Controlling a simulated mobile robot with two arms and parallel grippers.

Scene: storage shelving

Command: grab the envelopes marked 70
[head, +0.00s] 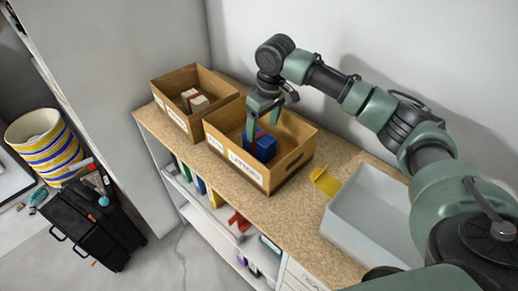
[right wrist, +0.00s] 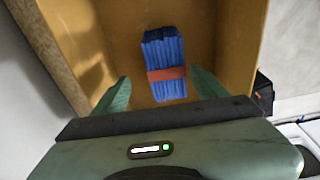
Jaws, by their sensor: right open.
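A stack of blue envelopes (head: 265,147) with a red band around it lies inside the near cardboard box (head: 287,161). The same blue envelopes (right wrist: 160,55) show in the right wrist view, with no readable number on them. My right gripper (head: 262,125) reaches down into this box over the stack. In the right wrist view my right gripper (right wrist: 160,84) is open, with one finger on each side of the stack's near end and nothing held. My left gripper is not in view.
A second cardboard box (head: 172,109) with pale bundles stands farther back left. A grey-white bin (head: 365,220) and a yellow item (head: 325,181) lie to the right on the shelf top (head: 290,208). A striped basket (head: 47,145) and black case (head: 95,222) stand left.

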